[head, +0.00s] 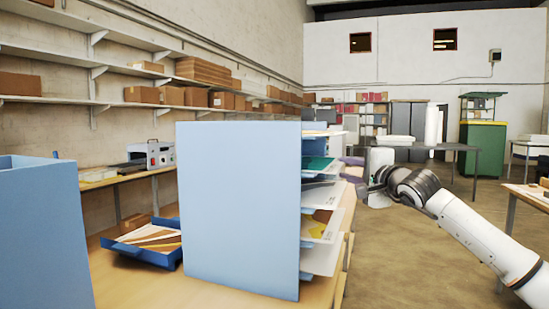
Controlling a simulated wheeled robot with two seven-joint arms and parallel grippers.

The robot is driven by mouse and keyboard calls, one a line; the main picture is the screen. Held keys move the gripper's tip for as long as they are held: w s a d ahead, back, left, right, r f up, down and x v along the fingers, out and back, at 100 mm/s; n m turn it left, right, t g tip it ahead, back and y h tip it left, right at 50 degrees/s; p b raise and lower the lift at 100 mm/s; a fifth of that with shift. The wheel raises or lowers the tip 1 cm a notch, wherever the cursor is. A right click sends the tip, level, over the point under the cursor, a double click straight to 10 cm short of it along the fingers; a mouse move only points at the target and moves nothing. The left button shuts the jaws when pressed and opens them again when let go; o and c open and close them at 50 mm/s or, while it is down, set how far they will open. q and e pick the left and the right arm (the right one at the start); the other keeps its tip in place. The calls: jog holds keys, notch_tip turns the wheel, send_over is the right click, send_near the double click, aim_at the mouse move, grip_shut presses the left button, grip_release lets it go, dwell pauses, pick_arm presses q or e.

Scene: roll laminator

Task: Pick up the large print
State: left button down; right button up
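Several prints stick out of the right side of a blue shelf rack (239,210) on the wooden table. They include a green one (318,164), a pale one (322,194) and a brown and yellow one (320,226). Another print (152,237), with brown and orange bands, lies in a low blue tray (148,256) left of the rack. I cannot tell which is the large print. My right gripper (352,173) is just right of the rack's upper shelves. Its fingers are small and partly hidden, so its opening and any contact are unclear. My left gripper is out of view.
A blue box (43,235) stands at the near left. A grey machine (152,154), apparently the laminator, sits on the bench along the left wall. Wall shelves hold cardboard boxes (142,95). Open floor (405,265) lies right of the table.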

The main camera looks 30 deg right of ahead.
aim_at(338, 166)
jog(key=p+x, duration=0.2)
jog(key=x, duration=0.1)
jog(key=shift+w+a+r, duration=0.1)
jog(key=shift+w+r, duration=0.05)
jog(key=shift+w, duration=0.65)
jog(key=shift+f, duration=0.2)
grip_shut()
jog(key=shift+r, duration=0.1)
dwell(0.4)
